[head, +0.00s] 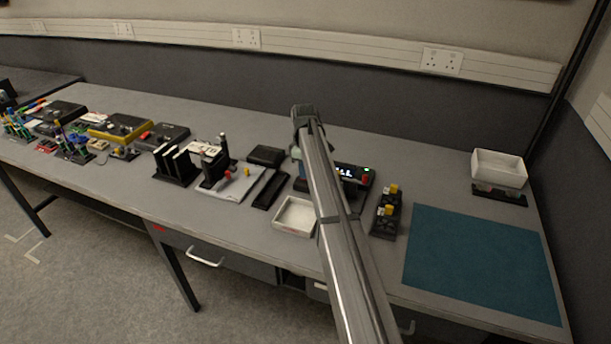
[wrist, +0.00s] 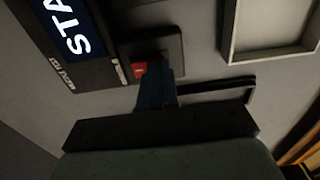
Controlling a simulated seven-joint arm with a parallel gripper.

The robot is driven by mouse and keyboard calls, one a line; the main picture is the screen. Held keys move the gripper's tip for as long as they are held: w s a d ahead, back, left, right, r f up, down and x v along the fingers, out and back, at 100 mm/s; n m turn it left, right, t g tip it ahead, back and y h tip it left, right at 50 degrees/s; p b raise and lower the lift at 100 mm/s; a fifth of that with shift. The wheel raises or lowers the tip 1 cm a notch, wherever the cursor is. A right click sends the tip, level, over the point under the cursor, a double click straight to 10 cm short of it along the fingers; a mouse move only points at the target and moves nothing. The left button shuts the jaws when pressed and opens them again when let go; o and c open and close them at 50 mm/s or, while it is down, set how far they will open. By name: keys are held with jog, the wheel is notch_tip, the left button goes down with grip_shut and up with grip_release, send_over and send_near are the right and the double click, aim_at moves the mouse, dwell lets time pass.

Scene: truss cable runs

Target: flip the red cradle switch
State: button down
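In the wrist view a red switch (wrist: 139,70) sits on a dark block at the end of a black unit (wrist: 88,72) whose lit display reads "STA", cut off by the frame edge. My gripper (wrist: 157,72) has its blue fingertips together, right beside the red switch and overlapping its lower edge in the picture. I cannot tell whether they touch it. Nothing shows between the fingers. In the head view the display unit (head: 346,171) has a green light and is partly hidden behind my arm.
A white tray (head: 278,217) lies in front of the unit. A black block with yellow parts (head: 380,221) stands to the right, then a teal mat (head: 482,262). A white bin (head: 498,153) is at the back right. Several devices crowd the bench's left half.

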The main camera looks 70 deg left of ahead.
jog(key=shift+f, duration=0.15)
jog(key=shift+r, duration=3.5)
